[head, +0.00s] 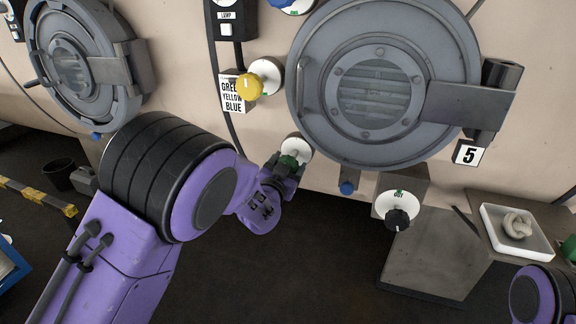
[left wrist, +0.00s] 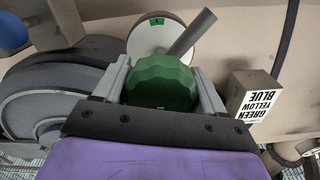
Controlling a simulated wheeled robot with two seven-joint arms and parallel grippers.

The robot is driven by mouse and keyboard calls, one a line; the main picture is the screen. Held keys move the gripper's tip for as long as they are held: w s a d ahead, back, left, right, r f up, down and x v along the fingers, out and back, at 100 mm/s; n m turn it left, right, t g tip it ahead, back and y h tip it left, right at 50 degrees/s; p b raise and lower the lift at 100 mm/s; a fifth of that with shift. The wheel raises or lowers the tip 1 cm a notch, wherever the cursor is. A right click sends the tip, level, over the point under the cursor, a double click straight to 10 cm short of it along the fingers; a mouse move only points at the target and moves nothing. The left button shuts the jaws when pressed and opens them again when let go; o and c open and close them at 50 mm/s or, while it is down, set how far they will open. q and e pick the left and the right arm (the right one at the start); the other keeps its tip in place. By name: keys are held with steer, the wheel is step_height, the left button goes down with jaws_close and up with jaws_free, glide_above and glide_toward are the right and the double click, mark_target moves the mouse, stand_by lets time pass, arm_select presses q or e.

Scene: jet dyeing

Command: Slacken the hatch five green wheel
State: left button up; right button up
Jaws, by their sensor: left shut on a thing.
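The green wheel (left wrist: 160,82) fills the space between my left gripper's fingers (left wrist: 160,92) in the left wrist view. It is a faceted green knob in front of a white disc (left wrist: 160,40) with a green mark at its top. A grey bar sticks out up and right from behind the wheel. In the head view my left gripper (head: 282,172) is shut on the green wheel (head: 289,161), which is mostly hidden, below and left of the round hatch five door (head: 375,85). The label 5 (head: 469,154) is at the hatch's lower right. My right gripper is not in view.
A yellow wheel (head: 249,87) and a GREEN YELLOW BLUE sign (head: 233,104) are up and left. A black knob (head: 398,219) on a white disc marked OUT is lower right. A blue knob (head: 347,188) hangs below the hatch. A white tray (head: 541,250) is at the right.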

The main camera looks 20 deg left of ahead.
arm_select(q)
steer(key=o, duration=1)
steer(key=shift+r, duration=0.1)
steer(key=s+b, duration=0.1)
steer(key=s, duration=0.9)
steer(key=shift+s+a, duration=0.15)
steer(key=shift+s, duration=0.15)
